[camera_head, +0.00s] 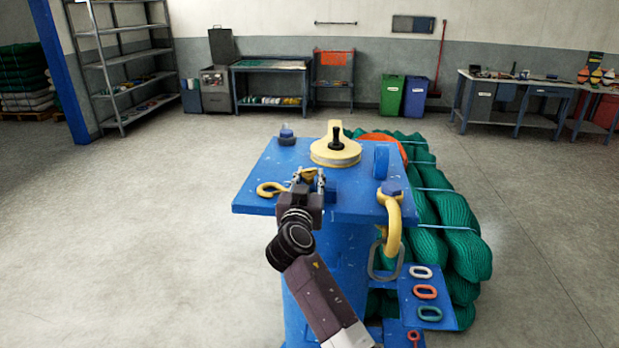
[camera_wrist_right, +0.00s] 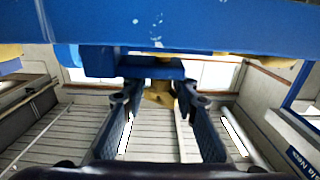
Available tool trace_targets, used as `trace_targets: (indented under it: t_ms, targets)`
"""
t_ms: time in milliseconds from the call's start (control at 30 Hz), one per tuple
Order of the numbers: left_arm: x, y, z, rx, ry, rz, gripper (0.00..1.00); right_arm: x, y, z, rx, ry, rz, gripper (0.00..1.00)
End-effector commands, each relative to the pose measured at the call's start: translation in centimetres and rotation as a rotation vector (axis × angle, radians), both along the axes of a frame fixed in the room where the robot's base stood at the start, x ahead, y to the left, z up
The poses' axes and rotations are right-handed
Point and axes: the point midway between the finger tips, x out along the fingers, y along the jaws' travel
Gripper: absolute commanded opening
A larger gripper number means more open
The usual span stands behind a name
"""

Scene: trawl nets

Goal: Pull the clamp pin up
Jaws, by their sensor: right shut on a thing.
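My right gripper (camera_head: 309,179) is at the near edge of the blue bench top (camera_head: 262,168), between the yellow hook and the yellow shackle. In the right wrist view its two fingers (camera_wrist_right: 160,101) stand on either side of a small yellow part (camera_wrist_right: 158,90), which I take to be the clamp pin, under a blue block (camera_wrist_right: 130,66). The gripper is shut on it, though the contact itself is hard to see. In the head view the gripper hides most of the clamp. My left gripper is not in view.
A yellow disc with a black knob (camera_head: 336,151) is behind the gripper. A yellow hook (camera_head: 270,189) lies left, and a yellow shackle (camera_head: 391,225) hangs right. Coloured links (camera_head: 425,292) lie on a lower blue shelf beside green nets (camera_head: 455,215). The floor at left is clear.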

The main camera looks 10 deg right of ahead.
Motion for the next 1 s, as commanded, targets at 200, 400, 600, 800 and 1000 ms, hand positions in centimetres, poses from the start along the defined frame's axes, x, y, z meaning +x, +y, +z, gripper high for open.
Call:
trace_targets:
  t_ms: [200, 400, 600, 800, 1000]
  targets:
    - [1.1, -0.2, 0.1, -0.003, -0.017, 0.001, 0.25, 0.0, 0.1, 0.0, 0.001, 0.000, 0.003, 0.00]
    - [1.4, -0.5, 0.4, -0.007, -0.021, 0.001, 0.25, 0.0, 0.2, 2.8, 0.004, -0.004, 0.004, 0.00]
    - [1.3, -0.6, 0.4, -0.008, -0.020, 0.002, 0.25, 0.0, 0.2, 3.6, 0.001, -0.004, 0.005, 0.00]
    - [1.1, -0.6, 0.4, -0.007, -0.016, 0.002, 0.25, 0.0, 0.2, 3.9, 0.000, -0.009, 0.006, 0.30]
    - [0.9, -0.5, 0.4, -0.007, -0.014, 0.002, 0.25, 0.0, 0.1, 3.6, 0.000, -0.004, 0.004, 0.35]
